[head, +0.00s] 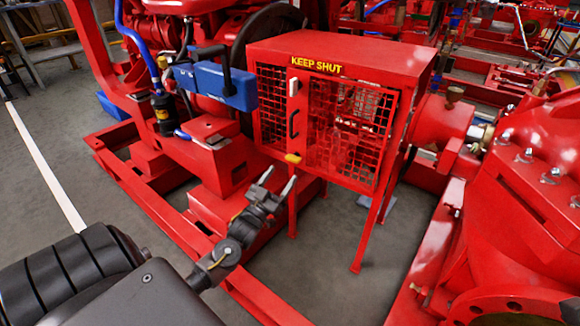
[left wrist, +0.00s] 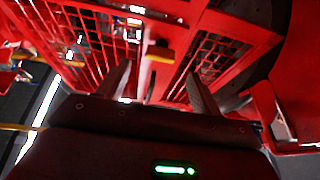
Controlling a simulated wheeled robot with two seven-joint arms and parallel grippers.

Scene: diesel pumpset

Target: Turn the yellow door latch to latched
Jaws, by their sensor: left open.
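The yellow door latch (head: 293,158) is a small knob-like bar low on the front of the red mesh guard box, below the black door handle (head: 294,124). It lies roughly crosswise to the door edge. In the left wrist view the latch (left wrist: 160,53) shows just beyond the fingertips, between their lines. My left gripper (head: 279,180) is open and empty, just below the latch in the head view, with its fingers pointing up at it. The gripper (left wrist: 158,70) also shows in the left wrist view, with a gap between its fingers and the latch. My right gripper is not in view.
The red mesh door (head: 348,130) appears closed in the box front under the "KEEP SHUT" label (head: 316,64). A blue box-shaped part (head: 215,84) sits left of the guard. Red frame rails (head: 160,210) run below. Grey floor (head: 330,270) is open under the guard.

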